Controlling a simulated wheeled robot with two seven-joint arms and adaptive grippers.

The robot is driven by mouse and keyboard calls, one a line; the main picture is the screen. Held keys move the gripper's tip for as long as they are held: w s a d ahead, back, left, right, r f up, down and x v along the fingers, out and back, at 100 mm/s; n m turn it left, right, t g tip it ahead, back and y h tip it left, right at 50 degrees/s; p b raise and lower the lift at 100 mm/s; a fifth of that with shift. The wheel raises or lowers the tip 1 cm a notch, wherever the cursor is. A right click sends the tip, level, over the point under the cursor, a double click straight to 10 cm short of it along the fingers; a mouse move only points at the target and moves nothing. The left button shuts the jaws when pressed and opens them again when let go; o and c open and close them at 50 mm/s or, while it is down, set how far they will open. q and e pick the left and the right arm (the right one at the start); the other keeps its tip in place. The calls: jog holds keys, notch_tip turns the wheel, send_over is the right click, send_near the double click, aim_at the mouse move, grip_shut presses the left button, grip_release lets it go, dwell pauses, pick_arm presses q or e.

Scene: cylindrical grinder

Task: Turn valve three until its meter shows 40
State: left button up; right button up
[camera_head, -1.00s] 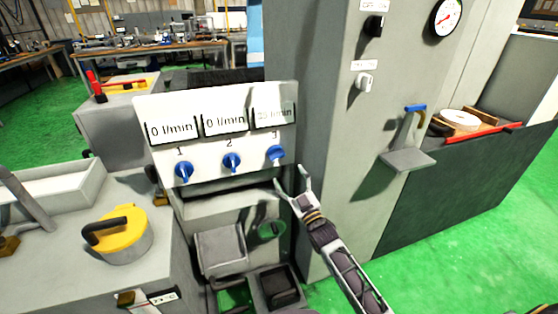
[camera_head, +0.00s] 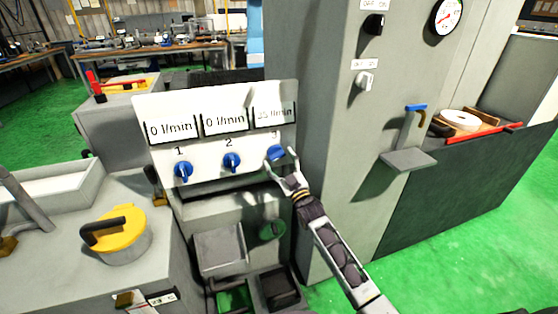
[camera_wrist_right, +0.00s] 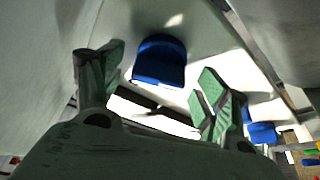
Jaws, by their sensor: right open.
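Valve three (camera_head: 276,152) is a blue knob on the white panel (camera_head: 205,183), under the number 3. Its meter (camera_head: 274,117) shows a shaded l/min figure that I cannot read surely. My right gripper (camera_head: 280,160) is open at valve three, its fingertips at the knob's lower edge in the head view. In the right wrist view, the blue knob (camera_wrist_right: 160,62) lies ahead between the two spread green-padded fingers (camera_wrist_right: 155,85), with a gap on each side. I see no grip on it. My left gripper is not in view.
Valve one (camera_head: 183,171) and valve two (camera_head: 232,162) sit left of valve three, under meters reading 0 l/min. The grey cabinet (camera_head: 330,150) rises close on the right. Below the panel are a grey bin (camera_head: 218,248) and a green cup (camera_head: 271,230).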

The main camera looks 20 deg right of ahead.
jog(key=shift+w+a+r, duration=0.1)
jog(key=shift+w+r, duration=0.1)
jog(key=shift+w, duration=0.25)
jog(key=shift+c, duration=0.4)
jog(key=c, duration=1)
